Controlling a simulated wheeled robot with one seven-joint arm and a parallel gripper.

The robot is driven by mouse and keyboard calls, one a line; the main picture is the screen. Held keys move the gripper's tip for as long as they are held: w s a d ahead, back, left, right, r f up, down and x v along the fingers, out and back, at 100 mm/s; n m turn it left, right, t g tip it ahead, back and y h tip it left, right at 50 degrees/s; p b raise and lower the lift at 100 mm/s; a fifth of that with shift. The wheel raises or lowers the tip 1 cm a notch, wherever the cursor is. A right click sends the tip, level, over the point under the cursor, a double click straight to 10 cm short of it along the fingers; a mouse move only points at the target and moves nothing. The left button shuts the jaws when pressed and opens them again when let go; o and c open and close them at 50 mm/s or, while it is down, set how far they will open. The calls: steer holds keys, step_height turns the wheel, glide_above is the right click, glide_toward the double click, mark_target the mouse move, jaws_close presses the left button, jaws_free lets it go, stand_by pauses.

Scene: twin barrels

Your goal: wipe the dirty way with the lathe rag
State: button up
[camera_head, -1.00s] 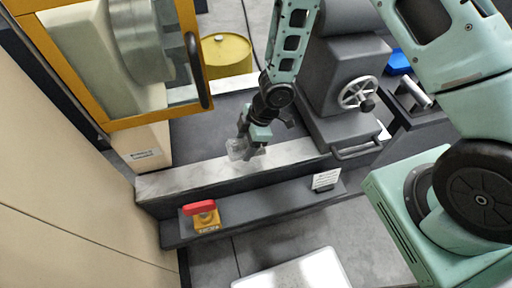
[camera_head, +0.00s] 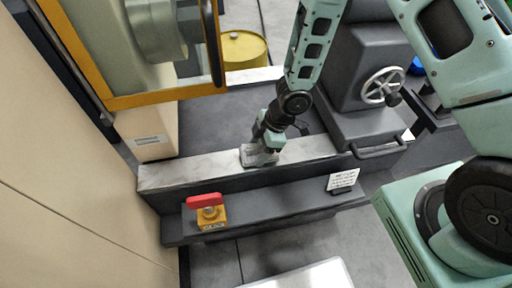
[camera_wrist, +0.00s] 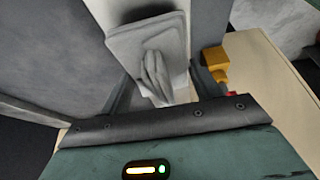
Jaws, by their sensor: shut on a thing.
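The lathe rag is a grey cloth pad (camera_head: 258,158) with a bunched fold on top. It lies on the pale, smudged front way (camera_head: 190,172) of the lathe, near the middle of its length. My gripper (camera_head: 267,146) is above it and shut on the bunched fold. In the wrist view the rag (camera_wrist: 150,42) shows flat beyond the fingers, with its fold between them. The way's surface under the rag is hidden.
A red-handled switch on a yellow box (camera_head: 207,210) and a small white card (camera_head: 343,181) stand on the ledge in front. The tailstock with a handwheel (camera_head: 383,86) is at right. A yellow-framed door (camera_head: 150,98) and yellow drum (camera_head: 243,50) are at left and behind.

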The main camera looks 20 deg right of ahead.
mark_target(256, 146)
steer(key=shift+f+b, duration=0.3)
steer(key=shift+f, duration=0.65)
steer(key=shift+d+r, duration=0.2)
steer(key=shift+d, duration=0.4)
steer(key=shift+d+r, duration=0.2)
steer(key=shift+d, duration=0.35)
steer(key=shift+c, duration=0.4)
steer(key=shift+s+d+f, duration=0.1)
steer(key=shift+d+f, duration=0.15)
steer(key=shift+d, duration=0.7)
steer(key=shift+d+r, duration=0.1)
steer(key=shift+r, duration=0.3)
steer(key=shift+a+f, duration=0.2)
steer(key=shift+a, duration=0.4)
steer(key=shift+a+r, duration=0.2)
steer(key=shift+a, duration=0.3)
steer(key=shift+a+f+p, duration=0.25)
steer(key=shift+a+p, duration=0.05)
steer(key=shift+a, duration=0.9)
step_height(256, 146, up, 3)
steer(key=shift+d+f+p, duration=0.1)
steer(key=shift+d+p, duration=0.05)
steer(key=shift+p, duration=0.7)
steer(key=shift+r+p, duration=0.7)
steer(key=shift+r, duration=0.05)
step_height(256, 146, up, 4)
steer(key=p, duration=0.3)
steer(key=shift+f, duration=0.1)
